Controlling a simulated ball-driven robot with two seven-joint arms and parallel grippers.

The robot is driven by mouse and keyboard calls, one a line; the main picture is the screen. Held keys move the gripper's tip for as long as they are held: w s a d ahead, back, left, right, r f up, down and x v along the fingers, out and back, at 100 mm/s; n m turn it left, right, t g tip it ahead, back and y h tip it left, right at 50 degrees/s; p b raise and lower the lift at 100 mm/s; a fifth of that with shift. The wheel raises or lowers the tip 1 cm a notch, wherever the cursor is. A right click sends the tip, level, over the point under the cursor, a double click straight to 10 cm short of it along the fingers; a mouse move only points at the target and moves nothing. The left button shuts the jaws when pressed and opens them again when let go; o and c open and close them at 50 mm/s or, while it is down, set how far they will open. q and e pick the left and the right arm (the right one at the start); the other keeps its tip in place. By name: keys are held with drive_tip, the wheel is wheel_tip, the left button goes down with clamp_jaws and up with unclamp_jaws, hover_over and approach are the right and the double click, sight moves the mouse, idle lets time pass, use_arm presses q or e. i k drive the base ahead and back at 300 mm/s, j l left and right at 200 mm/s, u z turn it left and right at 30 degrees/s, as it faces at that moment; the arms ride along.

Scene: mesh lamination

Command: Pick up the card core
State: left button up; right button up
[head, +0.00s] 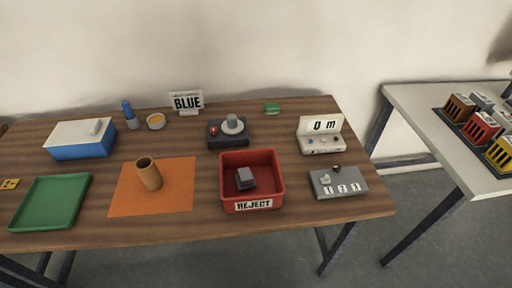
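The card core (149,175) is a brown, hollow cardboard tube in the head view. It stands on end, leaning slightly, on an orange mat (125,203) at the front left-middle of the wooden table. Its open top faces up, and nothing touches its sides. Neither of my grippers shows in this view.
The green tray (18,222) lies left of the mat; the red REJECT bin (236,207), holding a grey block (245,178), stands right. Grey counter (325,190) sits right.

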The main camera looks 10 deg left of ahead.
sight(150, 174)
drive_tip(key=u, duration=1.3)
